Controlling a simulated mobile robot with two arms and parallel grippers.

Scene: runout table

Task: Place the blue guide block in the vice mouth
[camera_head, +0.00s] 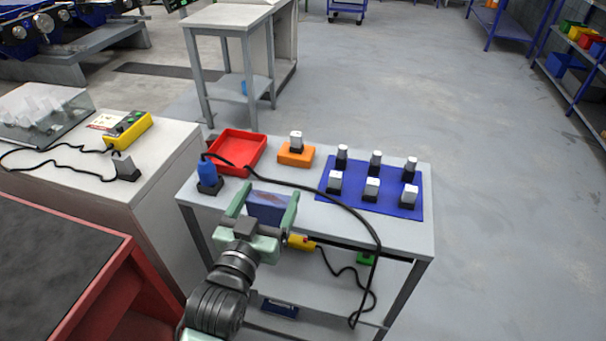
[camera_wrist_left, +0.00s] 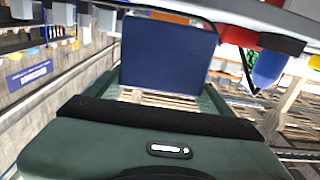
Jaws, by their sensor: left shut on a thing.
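My left gripper (camera_head: 265,205) is shut on the blue guide block (camera_head: 268,208), with one green finger on either side of it. The block is dark blue and box-shaped, and it is held over the near edge of the grey table. In the left wrist view the block (camera_wrist_left: 168,52) shows as a broad blue face beyond the dark green gripper body (camera_wrist_left: 165,140). I cannot pick out a vice mouth for certain in either view. My right gripper is not in view.
The grey table (camera_head: 410,232) carries a red tray (camera_head: 236,153), an orange block (camera_head: 295,155), a blue mat (camera_head: 352,204) with several black-and-white pieces, and a blue-topped tool (camera_head: 207,173). A black cable (camera_head: 340,200) loops across it. A yellow handset (camera_head: 300,242) is near the gripper.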

